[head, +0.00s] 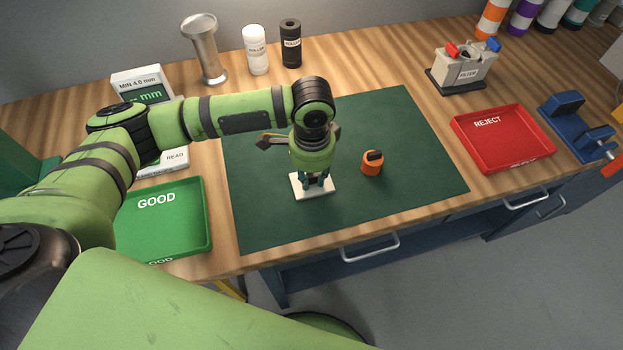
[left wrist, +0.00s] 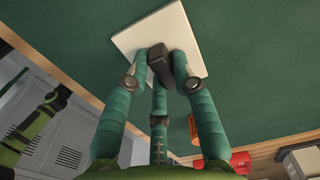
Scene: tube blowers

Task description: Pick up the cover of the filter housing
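The cover (head: 299,190) is a white square plate lying on the green mat. In the left wrist view the plate (left wrist: 127,39) carries a dark upright knob (left wrist: 160,66) near its middle. My left gripper (head: 315,190) points straight down over the cover. Its three teal fingers (left wrist: 160,70) come together around the knob and appear to touch it; they look shut on it. In the head view the fingers hide the knob. The grey filter housing (head: 480,68), labelled FILTER, stands at the back right with red and blue pieces at its top. My right gripper is not in view.
An orange piece with a dark top (head: 372,165) stands on the mat (head: 400,200) just right of my left gripper. A green GOOD tray (head: 160,235) lies left, a red REJECT tray (head: 520,145) right. A blue vise-like fixture (head: 572,120) sits beyond. Mat's right part is clear.

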